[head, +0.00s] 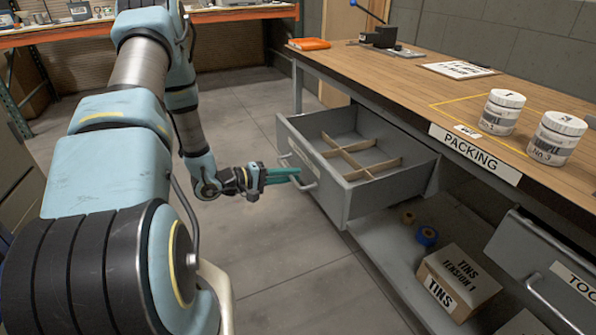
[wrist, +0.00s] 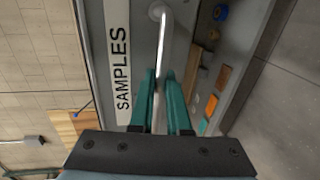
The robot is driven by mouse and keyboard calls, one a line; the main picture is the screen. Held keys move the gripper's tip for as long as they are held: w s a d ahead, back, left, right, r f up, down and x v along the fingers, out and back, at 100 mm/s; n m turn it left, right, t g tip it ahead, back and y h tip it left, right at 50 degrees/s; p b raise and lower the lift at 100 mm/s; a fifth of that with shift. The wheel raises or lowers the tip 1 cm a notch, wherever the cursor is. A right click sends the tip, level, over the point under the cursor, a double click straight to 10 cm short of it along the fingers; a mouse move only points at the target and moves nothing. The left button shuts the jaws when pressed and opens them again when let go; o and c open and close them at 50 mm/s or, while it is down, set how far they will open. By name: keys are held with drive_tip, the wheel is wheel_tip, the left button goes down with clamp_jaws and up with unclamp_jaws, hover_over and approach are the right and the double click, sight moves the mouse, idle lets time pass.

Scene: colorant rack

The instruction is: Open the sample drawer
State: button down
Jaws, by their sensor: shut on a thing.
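The sample drawer (head: 352,200) is a grey metal drawer under the packing bench. It is pulled well out, and its inside shows wooden dividers and empty compartments. Its front carries a bar handle (head: 304,176). My gripper (head: 296,174) is at the drawer front with its green fingers shut on the handle. In the wrist view the fingers (wrist: 160,80) lie on both sides of the light handle bar (wrist: 162,45), next to the label reading SAMPLES (wrist: 118,70). The fingertips partly hide the handle.
The bench top (head: 420,75) holds two white jars (head: 502,111), (head: 557,138) at the right. Below are a TINS box (head: 458,284) and tape rolls (head: 427,236). A second drawer (head: 545,265) is at the right. The floor (head: 270,240) left of the drawer is clear.

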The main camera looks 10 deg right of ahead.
drive_tip(key=c, duration=0.9)
unclamp_jaws()
drive_tip(key=v, duration=1)
drive_tip(key=shift+a+b, duration=0.35)
drive_tip(key=shift+a, duration=0.05)
drive_tip(key=shift+r, duration=0.1)
